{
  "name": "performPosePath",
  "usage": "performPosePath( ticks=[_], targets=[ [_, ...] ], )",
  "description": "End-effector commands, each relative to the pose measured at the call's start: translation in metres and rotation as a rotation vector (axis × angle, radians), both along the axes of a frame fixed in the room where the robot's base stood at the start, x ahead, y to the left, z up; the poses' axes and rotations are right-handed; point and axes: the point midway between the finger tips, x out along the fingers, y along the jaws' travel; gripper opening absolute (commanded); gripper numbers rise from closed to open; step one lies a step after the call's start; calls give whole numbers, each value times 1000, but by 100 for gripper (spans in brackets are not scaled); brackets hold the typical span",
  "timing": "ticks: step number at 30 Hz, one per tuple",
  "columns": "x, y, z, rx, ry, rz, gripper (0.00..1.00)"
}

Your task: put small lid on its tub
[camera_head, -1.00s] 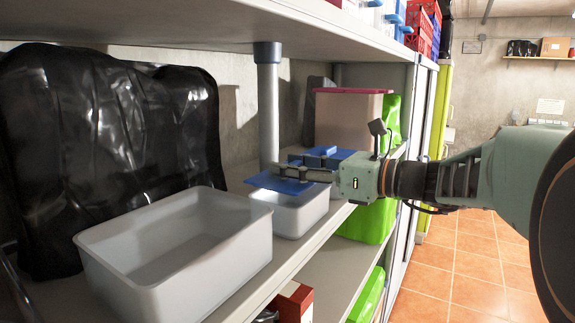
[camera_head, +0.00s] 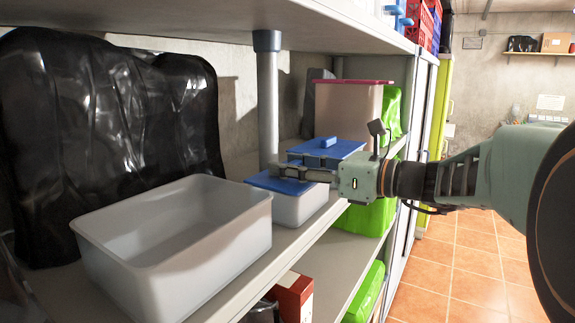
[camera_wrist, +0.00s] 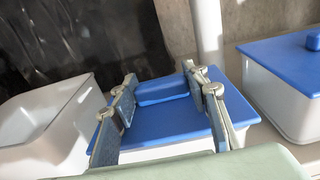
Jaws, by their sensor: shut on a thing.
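The small blue lid (camera_head: 279,183) lies over the top of the small white tub (camera_head: 298,208) on the shelf. It looks about level and close to the rim; I cannot tell whether it is fully seated all round. My gripper (camera_head: 290,173) reaches in from the right, shut on the lid's raised handle. In the wrist view the fingers (camera_wrist: 165,95) stand on both sides of the blue handle (camera_wrist: 163,90), with the lid (camera_wrist: 168,123) spread beneath them. The lid hides the tub's inside.
A larger open white tub (camera_head: 170,272) stands at front left. A lidded tub with a blue lid (camera_head: 326,149) stands just behind the gripper. A black plastic-covered bulk (camera_head: 110,140) fills the back left. A shelf post (camera_head: 268,110) rises behind the small tub, and a shelf (camera_head: 250,20) hangs above.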

Motion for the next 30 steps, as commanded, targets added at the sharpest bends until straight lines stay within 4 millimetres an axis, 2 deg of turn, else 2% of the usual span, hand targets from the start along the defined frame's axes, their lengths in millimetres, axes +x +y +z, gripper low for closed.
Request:
performPosePath(
  ticks=[20, 21, 26, 30],
  targets=[
    [0, 0, -5, 0, 1, 0, 20],
    [0, 0, -5, 0, 1, 0, 43],
    [0, 0, -5, 0, 1, 0, 60],
    [0, 0, -5, 0, 0, 0, 62]
  ],
)
